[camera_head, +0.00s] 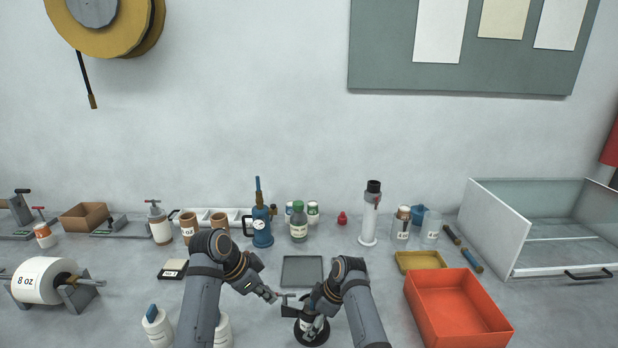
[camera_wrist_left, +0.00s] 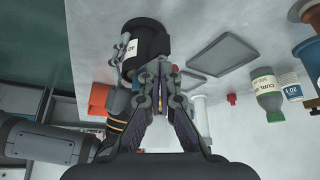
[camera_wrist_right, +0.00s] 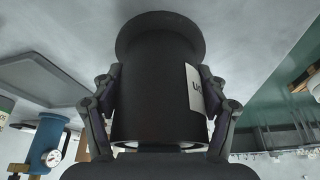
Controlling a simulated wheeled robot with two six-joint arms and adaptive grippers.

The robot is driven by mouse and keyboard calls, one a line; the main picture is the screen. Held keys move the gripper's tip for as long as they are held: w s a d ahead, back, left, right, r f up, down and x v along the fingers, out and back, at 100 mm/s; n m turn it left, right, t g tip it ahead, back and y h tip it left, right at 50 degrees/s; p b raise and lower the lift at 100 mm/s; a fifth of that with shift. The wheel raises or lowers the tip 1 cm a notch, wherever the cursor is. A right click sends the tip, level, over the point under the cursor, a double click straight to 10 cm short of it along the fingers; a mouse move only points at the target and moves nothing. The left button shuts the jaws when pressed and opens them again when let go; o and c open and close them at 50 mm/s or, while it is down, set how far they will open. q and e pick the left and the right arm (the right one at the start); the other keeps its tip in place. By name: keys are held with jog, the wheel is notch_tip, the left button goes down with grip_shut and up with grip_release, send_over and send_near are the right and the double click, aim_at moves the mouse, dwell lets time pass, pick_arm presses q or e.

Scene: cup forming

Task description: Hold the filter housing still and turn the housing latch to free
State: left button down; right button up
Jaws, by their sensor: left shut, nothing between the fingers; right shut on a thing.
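The filter housing (camera_head: 312,341) is a dark cylinder with a wide round flange and a white label, at the bottom centre of the head view. My right gripper (camera_wrist_right: 156,78) is shut on the housing, one finger on each side, and the housing fills the right wrist view (camera_wrist_right: 150,110). My left gripper (camera_head: 276,297) is shut and empty, just left of the housing's upper part. In the left wrist view its closed fingers (camera_wrist_left: 160,66) lie close to the housing (camera_wrist_left: 150,38); contact is unclear. A short dark piece (camera_head: 289,311) at the housing's left may be the latch; its angle is unclear.
A grey tray (camera_head: 302,271) lies just behind the housing. An orange bin (camera_head: 457,308) stands to the right, with a yellow tray (camera_head: 422,262) behind it. White rolls (camera_head: 157,325) stand beside my left arm. Bottles and a blue gauge canister (camera_head: 262,229) line the wall.

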pick_arm(q)
jog(key=shift+s+d, duration=0.45)
dwell(0.6)
jog(key=shift+s+a, duration=0.3)
notch_tip(320, 180, up, 7)
jog(key=w+a, duration=0.2)
jog(key=w, duration=0.1)
notch_tip(320, 180, down, 7)
dwell(0.4)
jog(key=shift+d, duration=0.6)
dwell(0.8)
jog(key=shift+s, duration=0.4)
